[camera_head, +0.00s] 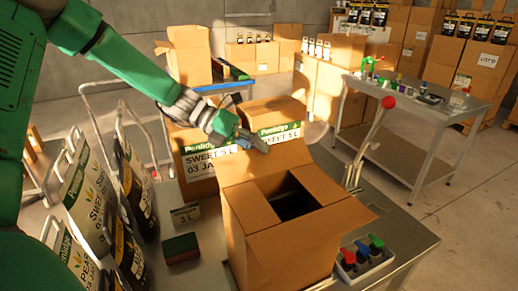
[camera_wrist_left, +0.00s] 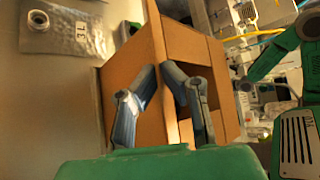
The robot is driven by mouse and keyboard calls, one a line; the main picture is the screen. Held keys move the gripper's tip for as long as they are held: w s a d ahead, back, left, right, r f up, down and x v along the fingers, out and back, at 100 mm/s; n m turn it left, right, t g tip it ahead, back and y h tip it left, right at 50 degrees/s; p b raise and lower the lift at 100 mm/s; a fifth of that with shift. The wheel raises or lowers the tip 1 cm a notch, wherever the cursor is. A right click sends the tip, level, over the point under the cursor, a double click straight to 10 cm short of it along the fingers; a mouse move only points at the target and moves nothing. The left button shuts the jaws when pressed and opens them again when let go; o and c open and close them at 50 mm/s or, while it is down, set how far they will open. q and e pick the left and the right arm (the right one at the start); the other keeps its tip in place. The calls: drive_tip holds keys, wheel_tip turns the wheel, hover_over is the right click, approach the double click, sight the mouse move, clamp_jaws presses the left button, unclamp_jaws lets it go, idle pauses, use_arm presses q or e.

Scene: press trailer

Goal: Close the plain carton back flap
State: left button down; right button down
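The plain brown carton (camera_head: 275,240) stands on the metal table with its top open and a dark inside. Its back flap (camera_head: 245,163) stands raised on the far side. My right gripper is not visible.
Labelled cartons (camera_head: 197,165) stand close behind. A red-knobbed lever (camera_head: 388,103) rises at the right. A tray of coloured-capped items (camera_head: 362,258) sits right of the carton.

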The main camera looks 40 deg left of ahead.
use_arm(q)
drive_tip(key=shift+s+f, duration=0.2)
drive_tip(key=shift+f, duration=0.05)
drive_tip(key=c, duration=1.9)
unclamp_jaws()
drive_tip(key=shift+o, duration=0.6)
drive_tip(key=shift+w+d+r, duration=0.1)
drive_tip(key=shift+d+r, duration=0.05)
drive_tip(key=v, duration=1.2)
drive_tip(key=shift+w, duration=0.15)
